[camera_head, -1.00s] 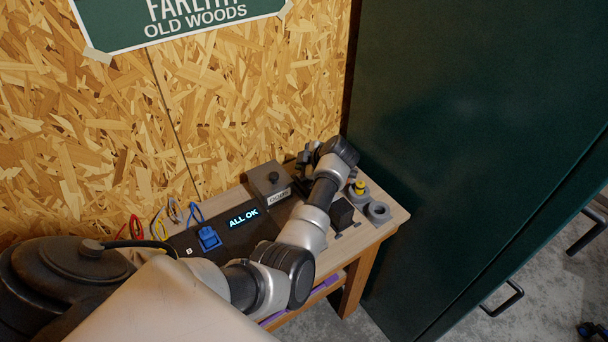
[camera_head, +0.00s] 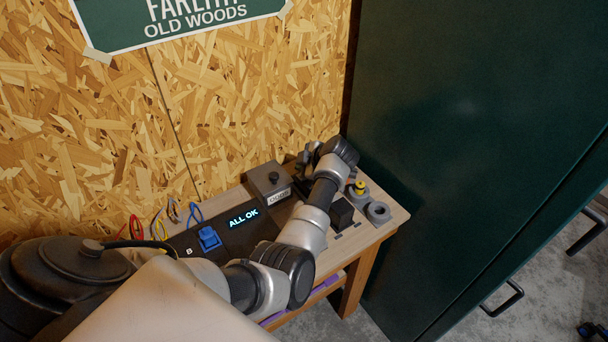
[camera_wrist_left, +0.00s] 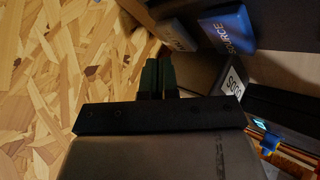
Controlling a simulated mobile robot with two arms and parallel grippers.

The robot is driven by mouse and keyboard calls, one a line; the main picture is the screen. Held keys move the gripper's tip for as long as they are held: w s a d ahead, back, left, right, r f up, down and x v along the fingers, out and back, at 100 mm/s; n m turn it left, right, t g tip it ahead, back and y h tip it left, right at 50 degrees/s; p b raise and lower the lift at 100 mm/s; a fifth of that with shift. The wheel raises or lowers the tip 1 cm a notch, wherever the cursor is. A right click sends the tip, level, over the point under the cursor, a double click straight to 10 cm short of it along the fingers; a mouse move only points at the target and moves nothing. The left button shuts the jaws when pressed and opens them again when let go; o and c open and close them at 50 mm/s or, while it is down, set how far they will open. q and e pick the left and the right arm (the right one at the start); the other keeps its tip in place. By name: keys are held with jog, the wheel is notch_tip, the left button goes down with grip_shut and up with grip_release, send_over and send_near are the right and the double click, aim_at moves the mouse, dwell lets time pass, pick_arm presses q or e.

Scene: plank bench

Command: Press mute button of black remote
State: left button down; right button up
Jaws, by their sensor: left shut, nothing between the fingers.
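The black remote (camera_wrist_left: 285,15) shows only in part at the top of the left wrist view. It carries a blue key (camera_wrist_left: 228,30) marked SOURCE and, left of it, a grey key (camera_wrist_left: 175,36) whose lettering is too dark to read fully. My left gripper (camera_wrist_left: 158,62) is shut and empty, its dark fingertips just below the grey key in the picture. I cannot tell whether they touch it. In the head view my left gripper (camera_head: 304,160) is at the back of the bench, and my arm hides most of the remote there.
The chipboard wall (camera_head: 240,90) is close behind; a green cabinet (camera_head: 450,130) stands right.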

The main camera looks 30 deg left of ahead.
pick_arm(q)
jog(key=shift+f, duration=0.1)
jog(key=shift+f, duration=0.3)
jog(key=shift+f+b, duration=0.35)
jog(key=shift+f, duration=0.1)
dwell(0.9)
jog(key=shift+r+p, duration=0.9)
jog(key=shift+p, duration=0.1)
jog(key=shift+r, duration=0.15)
notch_tip(320, 180, up, 5)
jog(key=p, duration=0.5)
jog(key=shift+f, duration=0.2)
